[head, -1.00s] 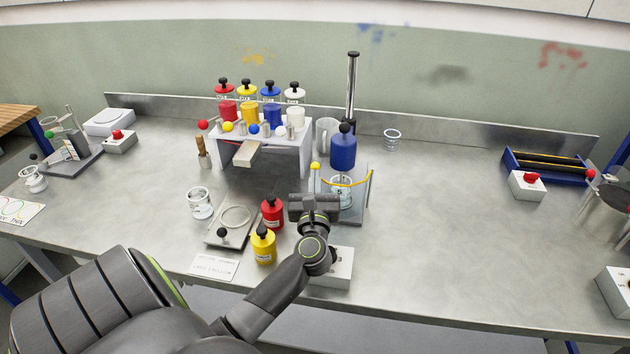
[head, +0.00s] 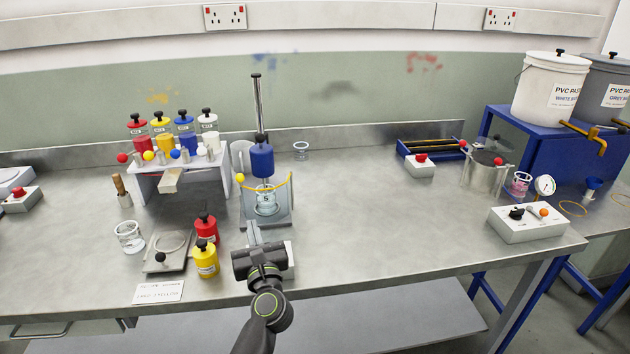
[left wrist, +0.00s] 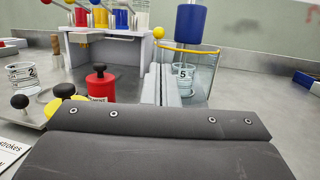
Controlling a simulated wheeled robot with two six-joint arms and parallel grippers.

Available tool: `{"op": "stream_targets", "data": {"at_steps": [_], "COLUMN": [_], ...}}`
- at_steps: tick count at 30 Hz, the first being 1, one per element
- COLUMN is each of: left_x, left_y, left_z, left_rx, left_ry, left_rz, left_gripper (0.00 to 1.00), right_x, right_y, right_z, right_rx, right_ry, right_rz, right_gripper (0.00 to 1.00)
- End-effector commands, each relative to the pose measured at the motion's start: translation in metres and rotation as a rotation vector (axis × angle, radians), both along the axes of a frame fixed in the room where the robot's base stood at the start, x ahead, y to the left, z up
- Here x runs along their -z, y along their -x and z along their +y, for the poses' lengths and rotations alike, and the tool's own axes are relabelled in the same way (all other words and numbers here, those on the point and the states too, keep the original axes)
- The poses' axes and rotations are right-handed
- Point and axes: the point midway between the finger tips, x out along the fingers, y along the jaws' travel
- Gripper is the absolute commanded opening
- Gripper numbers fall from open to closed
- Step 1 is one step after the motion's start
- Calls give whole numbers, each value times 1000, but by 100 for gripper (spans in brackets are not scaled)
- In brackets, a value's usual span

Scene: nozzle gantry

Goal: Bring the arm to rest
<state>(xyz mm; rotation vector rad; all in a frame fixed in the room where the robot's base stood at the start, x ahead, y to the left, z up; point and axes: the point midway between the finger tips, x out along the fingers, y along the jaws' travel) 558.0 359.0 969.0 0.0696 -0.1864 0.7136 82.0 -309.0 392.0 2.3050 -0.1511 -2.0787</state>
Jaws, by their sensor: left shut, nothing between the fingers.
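My left gripper (head: 254,232) is over the front part of the bench (head: 350,215), just in front of the nozzle gantry stand. Its two fingers (left wrist: 166,84) are closed together in the left wrist view, with nothing between them. The red bottle (head: 206,229) and yellow bottle (head: 206,262) stand to the gripper's left. My right gripper is not in view.
A white box (head: 289,262) is partly hidden under my gripper. A rack (head: 225,180) with several coloured bottles stands at left. A balance-like plate (head: 165,250) and beaker (head: 130,237) lie front left. A control box (head: 527,225) stands at right. The bench's middle right is clear.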

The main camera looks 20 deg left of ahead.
Motion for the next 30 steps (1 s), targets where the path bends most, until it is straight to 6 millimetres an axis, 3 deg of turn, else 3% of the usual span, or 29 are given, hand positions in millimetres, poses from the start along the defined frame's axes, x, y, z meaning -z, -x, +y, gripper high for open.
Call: {"op": "stream_targets", "data": {"at_steps": [5, 8, 13, 17, 20, 24, 30], "left_x": [-3, -12, -31, -30, -17, 16, 79], "left_y": [1, 5, 19, 35, 49, 74, 125], "left_z": [-2, -10, -47, -84, -111, -138, -149], "left_rx": [12, 52, 175, 275, 351, 466, 673], "left_ry": [-31, -150, -567, -942, -1228, -1616, -2138], "left_rz": [4, 27, 118, 224, 317, 464, 704], "left_gripper": [0, 0, 0, 0, 0, 0, 0], "right_x": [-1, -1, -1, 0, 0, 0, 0], "right_y": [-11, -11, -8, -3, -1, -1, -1], "right_z": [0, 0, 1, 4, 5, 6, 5], "right_rx": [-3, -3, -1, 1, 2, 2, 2], "right_ry": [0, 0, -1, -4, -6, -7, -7], "right_rz": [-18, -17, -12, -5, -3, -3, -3], "right_gripper": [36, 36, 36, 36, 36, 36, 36]}}
